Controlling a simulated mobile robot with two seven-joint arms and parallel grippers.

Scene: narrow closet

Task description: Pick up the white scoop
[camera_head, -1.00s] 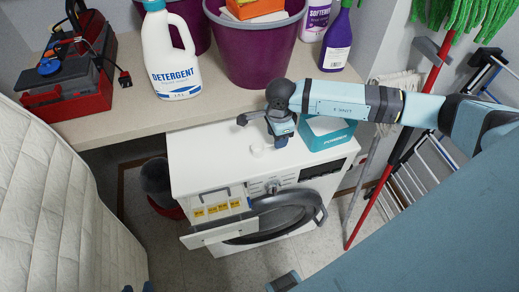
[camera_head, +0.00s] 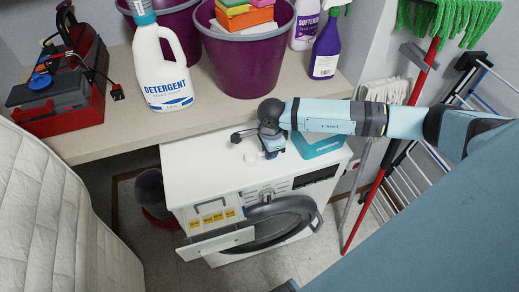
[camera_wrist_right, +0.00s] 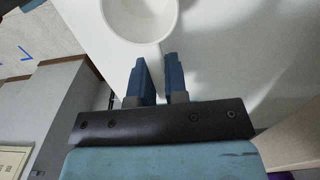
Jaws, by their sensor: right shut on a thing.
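The white scoop (camera_head: 251,157) is on the white top of the washing machine (camera_head: 195,165), small and hard to make out in the head view. In the right wrist view its round white cup (camera_wrist_right: 140,16) shows just beyond the fingertips. My right gripper (camera_head: 268,154) reaches down at the scoop; in its wrist view the two blue fingers (camera_wrist_right: 157,65) are close together, shut on the scoop. The gripped part between them is hard to see. I cannot tell whether the scoop is clear of the surface. My left gripper is out of view.
A teal box (camera_head: 320,143) stands right behind my right gripper. The shelf above holds a detergent bottle (camera_head: 163,65), purple buckets (camera_head: 245,60), a purple spray bottle (camera_head: 325,50) and a red toolbox (camera_head: 65,115). The detergent drawer (camera_head: 215,243) is pulled out. Mops and a drying rack stand right.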

